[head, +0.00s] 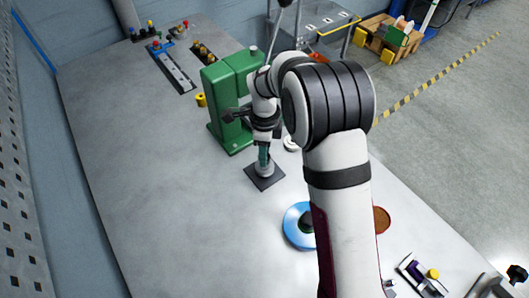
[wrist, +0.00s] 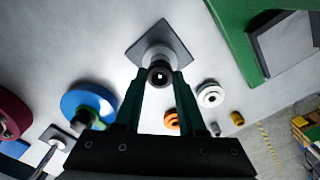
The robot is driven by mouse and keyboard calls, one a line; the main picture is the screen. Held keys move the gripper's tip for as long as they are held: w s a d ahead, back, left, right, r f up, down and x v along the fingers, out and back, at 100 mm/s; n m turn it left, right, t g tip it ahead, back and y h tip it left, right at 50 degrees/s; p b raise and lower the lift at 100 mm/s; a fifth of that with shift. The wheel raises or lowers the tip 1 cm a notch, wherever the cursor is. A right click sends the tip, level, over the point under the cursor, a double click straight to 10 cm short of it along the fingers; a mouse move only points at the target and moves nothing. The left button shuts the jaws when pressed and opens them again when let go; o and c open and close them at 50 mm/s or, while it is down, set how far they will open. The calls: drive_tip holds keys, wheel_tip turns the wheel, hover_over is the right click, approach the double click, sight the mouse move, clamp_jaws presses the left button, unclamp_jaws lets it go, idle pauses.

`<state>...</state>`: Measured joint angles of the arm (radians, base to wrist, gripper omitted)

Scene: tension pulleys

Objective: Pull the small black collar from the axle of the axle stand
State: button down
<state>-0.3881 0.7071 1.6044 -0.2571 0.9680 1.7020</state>
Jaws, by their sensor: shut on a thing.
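The axle stand (head: 265,178) has a dark square base plate and a pale round body; it stands on the table below my gripper. In the wrist view its base plate (wrist: 143,40) shows beyond the fingertips. The small black collar (wrist: 160,75) is between the two green fingertips, with a bright spot at its centre. My gripper (head: 264,155) points down over the stand and is shut on the collar; its fingertips also show in the wrist view (wrist: 160,80). How far the collar sits along the axle cannot be told.
A green machine housing (head: 230,100) stands close behind the gripper. A blue pulley (head: 297,225) lies in front, partly behind my arm. A white pulley (wrist: 210,95) and an orange ring (wrist: 172,120) lie near the stand. The table's left side is clear.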

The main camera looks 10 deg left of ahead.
drive_tip(key=shift+r, duration=0.6)
drive_tip(key=shift+r, duration=0.25)
drive_tip(key=shift+r, duration=0.1)
drive_tip(key=shift+r, duration=0.75)
drive_tip(key=shift+r, duration=2)
